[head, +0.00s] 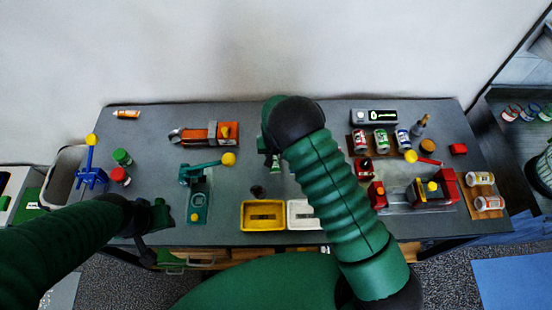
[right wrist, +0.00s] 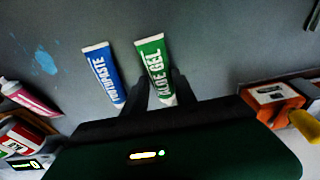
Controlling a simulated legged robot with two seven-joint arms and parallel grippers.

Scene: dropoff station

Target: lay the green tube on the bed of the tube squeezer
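The green tube (right wrist: 157,68), labelled ALOE GEL, lies on the grey table in the right wrist view, its narrow end between the fingers of my right gripper (right wrist: 161,82). The fingers are apart on either side of it, and I see no clear grip. In the head view my right arm partly covers the tube (head: 275,161). An orange device with a yellow knob (head: 212,133), apparently the tube squeezer, stands left of it; its end also shows in the right wrist view (right wrist: 272,98). My left gripper (head: 158,216) is low over the table's front left edge; its fingers are unclear.
A blue toothpaste tube (right wrist: 103,73) lies beside the green one. A green lever device (head: 197,195) stands front left; yellow (head: 263,228) and white trays are at the front edge. Several cans (head: 381,140) and a red device (head: 377,195) stand right.

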